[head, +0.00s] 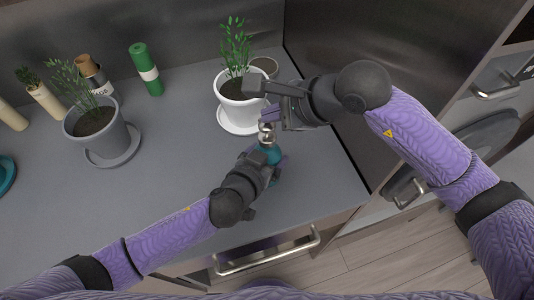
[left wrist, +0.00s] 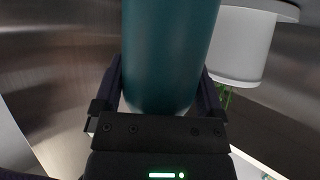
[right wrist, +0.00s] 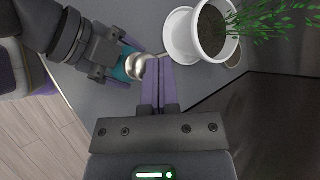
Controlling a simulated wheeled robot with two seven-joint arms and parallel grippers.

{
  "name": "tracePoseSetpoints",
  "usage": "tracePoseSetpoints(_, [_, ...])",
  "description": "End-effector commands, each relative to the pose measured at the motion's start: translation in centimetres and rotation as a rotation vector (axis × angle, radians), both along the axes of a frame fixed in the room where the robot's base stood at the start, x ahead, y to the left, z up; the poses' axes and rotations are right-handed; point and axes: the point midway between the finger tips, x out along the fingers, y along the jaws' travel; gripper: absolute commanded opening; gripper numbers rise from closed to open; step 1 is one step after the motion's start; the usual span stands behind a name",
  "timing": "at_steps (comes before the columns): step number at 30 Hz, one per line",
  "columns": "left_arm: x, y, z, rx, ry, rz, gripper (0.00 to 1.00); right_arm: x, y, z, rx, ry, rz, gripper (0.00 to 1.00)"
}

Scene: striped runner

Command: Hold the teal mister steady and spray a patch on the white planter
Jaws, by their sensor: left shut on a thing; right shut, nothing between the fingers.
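The teal mister (head: 271,155) has a round silver top (head: 266,131). My left gripper (head: 272,168) is shut on its teal body, which fills the middle of the left wrist view (left wrist: 168,50). In the right wrist view the silver top (right wrist: 136,66) has a thin spout pointing toward the white planter (right wrist: 202,40). My right gripper (right wrist: 158,66) is shut and empty, its fingertips just beside the silver top; whether they touch it I cannot tell. The white planter (head: 240,113) holds a leafy plant and stands on a white saucer (head: 226,125), partly hidden by my right gripper.
A grey planter (head: 97,135) on a grey saucer (head: 121,154) stands at left. A green roll (head: 145,70), a brown-topped container (head: 92,75) and a small round pot (head: 265,66) stand toward the back. The counter's middle is clear. A steel wall rises at right.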

Motion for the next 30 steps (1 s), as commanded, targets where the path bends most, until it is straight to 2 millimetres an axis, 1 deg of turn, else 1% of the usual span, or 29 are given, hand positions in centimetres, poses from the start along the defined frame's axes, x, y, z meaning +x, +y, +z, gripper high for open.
tracePoseSetpoints(5, [0.0,0.0,0.0,0.0,0.0,-0.001,0.1,0.0,0.0,-0.8,-0.001,0.001,-0.001,0.0])
tracePoseSetpoints(13, [0.0,0.0,0.0,0.0,0.0,-0.001,0.1,0.0,0.0,-0.7,-0.001,0.0,-0.001,0.0])
tracePoseSetpoints(19, [0.0,0.0,0.0,0.0,0.0,-0.001,0.1,0.0,0.0,0.1,-0.001,0.0,-0.001,0.0])
tracePoseSetpoints(26, [0.0,0.0,0.0,0.0,0.0,0.0,0.1,0.0,0.0,0.3,0.0,0.0,0.0,0.0])
tracePoseSetpoints(30, [0.0,0.0,0.0,0.0,0.0,-0.001,0.1,0.0,0.0,1.9,0.0,-0.003,0.0,0.0])
